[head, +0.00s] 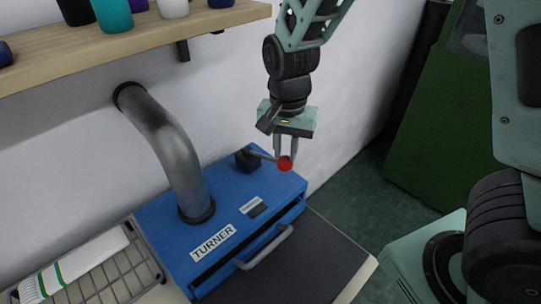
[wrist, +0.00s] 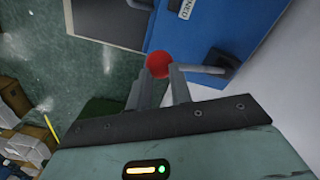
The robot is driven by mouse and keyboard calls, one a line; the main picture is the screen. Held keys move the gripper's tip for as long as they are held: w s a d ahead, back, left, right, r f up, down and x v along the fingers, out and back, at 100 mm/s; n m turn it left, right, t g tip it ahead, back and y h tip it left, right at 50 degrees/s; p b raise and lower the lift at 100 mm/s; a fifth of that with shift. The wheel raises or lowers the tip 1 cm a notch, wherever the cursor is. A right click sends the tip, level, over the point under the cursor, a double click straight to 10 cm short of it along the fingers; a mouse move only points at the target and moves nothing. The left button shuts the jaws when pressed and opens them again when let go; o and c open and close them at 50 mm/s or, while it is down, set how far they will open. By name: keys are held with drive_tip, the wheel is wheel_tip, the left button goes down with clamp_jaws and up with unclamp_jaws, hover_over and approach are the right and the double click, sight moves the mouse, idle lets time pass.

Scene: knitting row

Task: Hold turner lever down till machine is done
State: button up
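The blue turner machine (head: 225,229) stands on the work surface below the shelf, with a TURNER label on its front. Its lever comes out of a black pivot block (head: 248,159) at the back right and ends in a red ball knob (head: 285,163). The lever lies near level and sticks out past the machine's right side. My gripper (head: 285,157) points down onto the knob. In the wrist view the red knob (wrist: 159,65) sits between my two fingertips, which lie against its sides. The lever arm (wrist: 200,70) runs off to the right there.
A bent grey pipe (head: 172,150) rises from the machine to the wall. A wooden shelf (head: 120,45) with several coloured cylinders is above. A wire rack (head: 115,280) stands at lower left. A green panel (head: 440,120) is at right, with open floor (head: 375,205) between.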

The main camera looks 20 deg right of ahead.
sight(287, 159)
drive_tip(key=shift+f+b, duration=0.5)
drive_tip(key=shift+f, duration=0.45)
drive_tip(key=shift+s+d+f+b, duration=0.15)
drive_tip(key=shift+f+b, duration=0.45)
drive_tip(key=shift+f, duration=0.3)
drive_tip(key=shift+s+a+f+b, duration=0.1)
drive_tip(key=shift+f+b, duration=0.45)
drive_tip(key=shift+f, duration=0.35)
drive_tip(key=shift+r, duration=0.2)
idle(0.5)
wheel_tip(287, 159, up, 13)
drive_tip(key=p, duration=1.3)
idle(0.4)
